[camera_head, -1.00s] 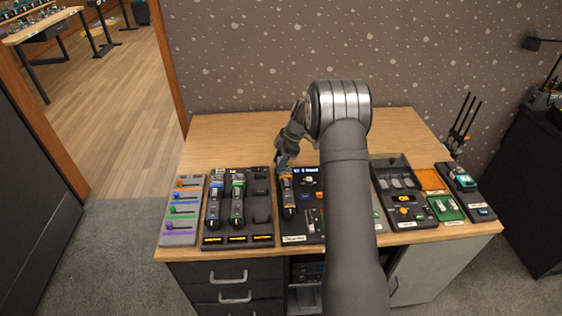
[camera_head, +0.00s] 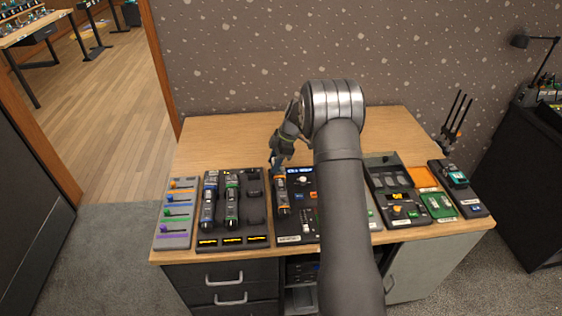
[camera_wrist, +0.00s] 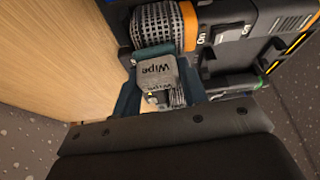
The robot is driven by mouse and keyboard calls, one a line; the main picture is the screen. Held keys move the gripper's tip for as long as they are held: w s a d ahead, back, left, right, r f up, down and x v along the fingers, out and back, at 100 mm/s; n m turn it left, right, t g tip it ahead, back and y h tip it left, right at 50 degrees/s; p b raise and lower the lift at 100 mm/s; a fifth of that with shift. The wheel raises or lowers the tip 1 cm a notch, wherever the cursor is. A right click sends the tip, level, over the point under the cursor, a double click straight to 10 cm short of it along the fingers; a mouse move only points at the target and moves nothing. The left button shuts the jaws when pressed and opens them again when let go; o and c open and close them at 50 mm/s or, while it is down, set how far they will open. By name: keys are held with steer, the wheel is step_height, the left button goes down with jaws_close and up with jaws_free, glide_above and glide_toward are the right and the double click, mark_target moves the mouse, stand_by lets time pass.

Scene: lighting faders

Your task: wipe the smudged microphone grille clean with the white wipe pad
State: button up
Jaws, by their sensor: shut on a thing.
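In the wrist view the white wipe pad (camera_wrist: 156,71), a grey-white block lettered "Wipe", sits between the two teal fingers of my gripper (camera_wrist: 158,88), which is shut on it. Directly beyond the pad is the microphone grille (camera_wrist: 157,23), a rounded mesh head with an orange ring beside it. The pad's far edge meets the grille in the picture; I cannot tell whether they touch. Smudges on the mesh are not clear. In the head view my gripper (camera_head: 277,160) is over the head end of the orange-ringed microphone (camera_head: 283,195) and hides its grille.
Two more microphones lie in the dark rack (camera_head: 233,241) to the left, beside a grey fader panel (camera_head: 175,220). A dark console with knobs (camera_head: 397,211), a green tray (camera_head: 438,206) and an orange tray (camera_head: 421,176) stand right. The wooden desk behind (camera_head: 220,140) is clear.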

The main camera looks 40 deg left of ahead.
steer(key=shift+s+a, duration=0.6)
step_height(320, 180, up, 8)
steer(key=shift+r, duration=0.15)
steer(key=w+d+f+m+t, duration=0.2)
steer(key=w+d+m, duration=0.3)
steer(key=d, duration=0.4)
steer(key=w+d+f+m+t+y, duration=0.15)
steer(key=w+d+m, duration=0.3)
steer(key=d, duration=0.45)
steer(key=w+d+f+m+t, duration=0.2)
steer(key=w+d+m, duration=0.3)
steer(key=d, duration=0.4)
steer(key=s+d+f+m+t+h, duration=0.1)
steer(key=d+m+h, duration=0.1)
steer(key=d+m, duration=0.5)
steer(key=s+d+m+t+h, duration=0.1)
steer(key=d+m, duration=0.5)
steer(key=d, duration=1.3)
steer(key=shift+s+d+f+m+t+h, duration=0.2)
steer(key=shift+s+f+m+t+h, duration=0.15)
steer(key=shift+h, duration=0.3)
